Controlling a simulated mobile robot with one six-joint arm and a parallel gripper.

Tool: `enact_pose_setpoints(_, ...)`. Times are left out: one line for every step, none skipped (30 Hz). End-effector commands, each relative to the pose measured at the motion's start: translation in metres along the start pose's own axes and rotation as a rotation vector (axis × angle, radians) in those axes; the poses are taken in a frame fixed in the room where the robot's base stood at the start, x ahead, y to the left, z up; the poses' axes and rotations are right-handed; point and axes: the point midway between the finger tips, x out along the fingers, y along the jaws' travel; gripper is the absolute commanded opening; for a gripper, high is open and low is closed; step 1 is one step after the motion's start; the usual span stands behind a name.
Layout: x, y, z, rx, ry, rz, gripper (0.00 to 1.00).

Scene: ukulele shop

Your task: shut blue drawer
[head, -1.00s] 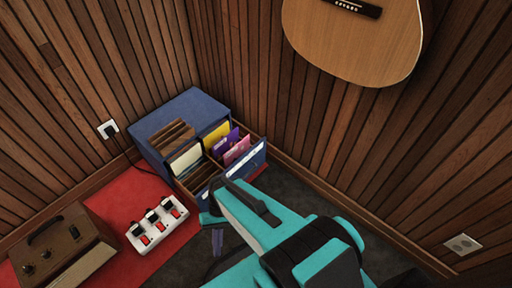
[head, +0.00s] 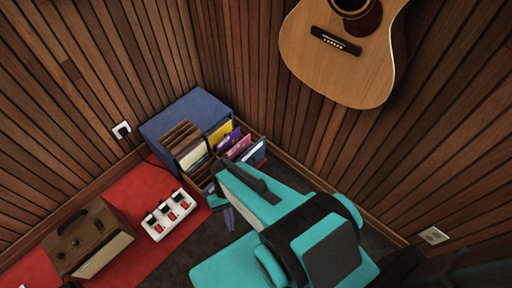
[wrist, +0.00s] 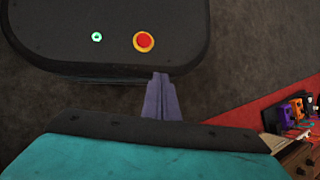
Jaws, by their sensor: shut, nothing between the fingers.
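The blue drawer (head: 257,150) stands pulled out of a blue cabinet (head: 187,112) in the corner, filled with upright coloured sleeves and brown dividers. My arm hides part of the drawer's front. My gripper (head: 229,218) is shut and empty, with purple fingers pointing down in front of the drawer, on the near side. I cannot tell whether it touches the drawer. In the wrist view my gripper (wrist: 161,82) shows over dark floor and my own base; the drawer is not in that view.
A red mat (head: 122,208) at left holds a white pedal board (head: 169,214) and a brown amplifier (head: 87,239). A guitar (head: 342,50) hangs on the wood wall. A cable runs from a wall socket (head: 121,130) behind the cabinet. Dark floor lies around my arm.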

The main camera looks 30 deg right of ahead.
Motion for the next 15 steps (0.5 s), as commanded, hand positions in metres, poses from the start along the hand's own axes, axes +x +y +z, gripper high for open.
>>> enact_pose_setpoints(-0.014,-0.001,0.009,0.001,0.002,0.008,0.00)
enact_pose_setpoints(-0.017,0.000,0.012,0.001,0.004,0.014,0.00)
enact_pose_setpoints(-0.022,0.001,0.015,0.001,0.006,0.022,0.00)
enact_pose_setpoints(-0.026,0.001,0.017,0.001,0.008,0.028,0.00)
enact_pose_setpoints(-0.029,0.002,0.020,0.002,0.010,0.033,0.00)
enact_pose_setpoints(-0.034,0.003,0.023,0.002,0.012,0.040,0.00)
enact_pose_setpoints(-0.038,0.003,0.025,0.002,0.014,0.045,0.00)
enact_pose_setpoints(-0.041,0.004,0.028,0.002,0.015,0.051,0.00)
enact_pose_setpoints(-0.046,0.005,0.031,0.002,0.017,0.059,0.00)
enact_pose_setpoints(-0.050,0.005,0.033,0.002,0.019,0.064,0.00)
enact_pose_setpoints(-0.053,0.006,0.036,0.002,0.021,0.069,0.00)
enact_pose_setpoints(-0.058,0.007,0.039,0.002,0.023,0.077,0.00)
enact_pose_setpoints(-0.062,0.007,0.041,0.002,0.025,0.083,0.00)
enact_pose_setpoints(-0.066,0.008,0.044,0.002,0.027,0.088,0.00)
enact_pose_setpoints(-0.070,0.009,0.047,0.002,0.029,0.095,0.00)
